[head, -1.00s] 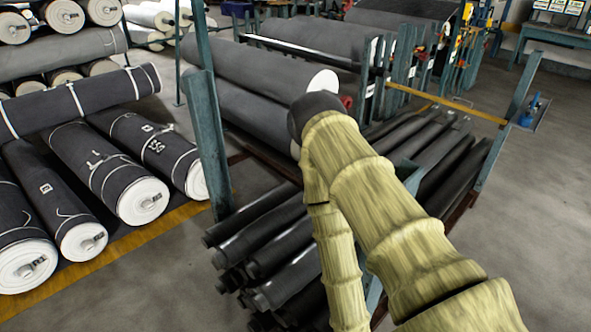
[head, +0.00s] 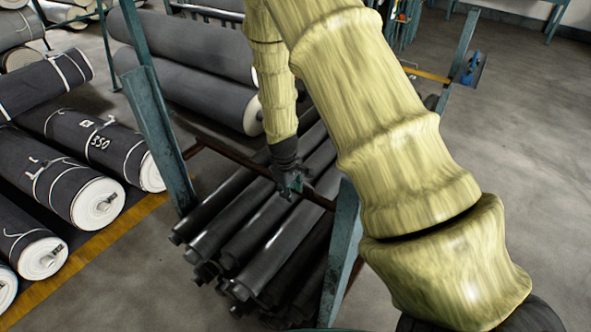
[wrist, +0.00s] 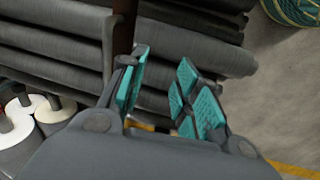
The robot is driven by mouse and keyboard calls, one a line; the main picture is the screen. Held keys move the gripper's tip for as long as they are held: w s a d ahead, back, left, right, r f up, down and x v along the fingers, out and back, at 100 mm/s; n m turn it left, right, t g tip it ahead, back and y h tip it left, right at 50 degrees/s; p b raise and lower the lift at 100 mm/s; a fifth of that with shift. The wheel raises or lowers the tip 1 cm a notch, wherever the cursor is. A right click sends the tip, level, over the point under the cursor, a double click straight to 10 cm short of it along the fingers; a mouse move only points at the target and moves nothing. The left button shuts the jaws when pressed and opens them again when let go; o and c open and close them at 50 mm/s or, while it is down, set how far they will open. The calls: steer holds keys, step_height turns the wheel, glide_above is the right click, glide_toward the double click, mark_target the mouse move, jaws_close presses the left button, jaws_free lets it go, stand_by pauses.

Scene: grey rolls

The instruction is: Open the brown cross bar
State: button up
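The brown cross bar (head: 235,160) spans the rack between a left teal post (head: 160,135) and a right teal post (head: 342,250), above the dark rolls. My gripper (head: 291,187) is at the bar, right of its middle, and hides part of it. In the wrist view the bar (wrist: 123,28) runs down from the top edge to the tip of the left finger. My gripper (wrist: 162,62) is open there, with its teal finger pads apart and nothing clearly between them. I cannot tell whether the left finger touches the bar.
Several dark rolls (head: 245,235) lie stacked under the bar, close below my gripper. Large grey rolls (head: 190,90) lie behind the rack. White-ended rolls (head: 85,200) lie at left beside a yellow floor line (head: 110,235). The floor at right is clear.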

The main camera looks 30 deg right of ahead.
steer(key=w+d+r, duration=0.4)
steer(key=w+r, duration=0.1)
steer(key=r, duration=0.4)
steer(key=shift+n, duration=0.4)
steer(key=shift+w+d+f+p, duration=0.2)
steer(key=shift+f+p, duration=0.45)
steer(key=shift+f, duration=1.1)
steer(key=shift+d+f+p, duration=0.3)
steer(key=shift+f+p, duration=0.3)
steer(key=shift+f, duration=1.15)
steer(key=shift+w+d+f+p, duration=0.2)
steer(key=shift+f+p, duration=0.45)
steer(key=shift+f, duration=1.1)
steer(key=shift+s, duration=0.1)
steer(key=shift+c, duration=0.2)
jaws_close()
